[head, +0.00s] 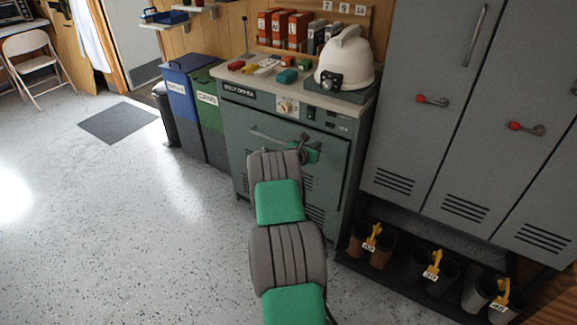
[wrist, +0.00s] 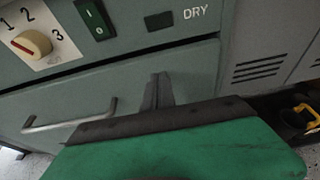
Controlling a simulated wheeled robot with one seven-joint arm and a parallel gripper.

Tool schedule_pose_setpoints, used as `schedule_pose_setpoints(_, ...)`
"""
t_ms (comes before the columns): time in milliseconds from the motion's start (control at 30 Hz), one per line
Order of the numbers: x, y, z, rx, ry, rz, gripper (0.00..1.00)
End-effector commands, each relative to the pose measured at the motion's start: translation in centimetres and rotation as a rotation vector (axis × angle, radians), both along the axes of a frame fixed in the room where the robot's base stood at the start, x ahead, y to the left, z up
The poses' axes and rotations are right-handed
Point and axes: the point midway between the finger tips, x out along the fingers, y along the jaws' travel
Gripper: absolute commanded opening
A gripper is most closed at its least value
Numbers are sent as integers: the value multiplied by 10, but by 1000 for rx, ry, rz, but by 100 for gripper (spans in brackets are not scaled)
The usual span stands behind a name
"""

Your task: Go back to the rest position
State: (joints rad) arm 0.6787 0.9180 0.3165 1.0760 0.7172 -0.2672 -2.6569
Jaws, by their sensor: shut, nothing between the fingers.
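My gripper (head: 306,150) is at the end of my outstretched grey and green arm, in front of the boot dryer cabinet (head: 240,150). In the wrist view the fingers (wrist: 158,90) are together with nothing between them. They are to the right of the cabinet's bar handle (wrist: 70,117) and apart from it in that view. The cabinet's front looks closed. My arm hides part of the front in the head view.
A white helmet (head: 347,58) and small coloured items are on the cabinet top. Grey lockers (head: 420,110) stand at right, above a low rack of boots (head: 430,265). Blue (head: 180,105) and green (head: 211,125) bins stand left.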

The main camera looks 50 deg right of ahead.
Motion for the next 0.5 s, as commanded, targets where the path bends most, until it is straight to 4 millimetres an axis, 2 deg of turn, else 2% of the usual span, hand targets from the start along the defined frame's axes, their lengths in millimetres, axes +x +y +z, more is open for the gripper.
schedule_pose_setpoints(33,2,17,8,4,6,9,0)
schedule_pose_setpoints(200,-5,65,16,5,6,11,0)
schedule_pose_setpoints(333,-12,91,23,6,7,7,0)
schedule_pose_setpoints(500,-16,106,27,6,7,3,0)
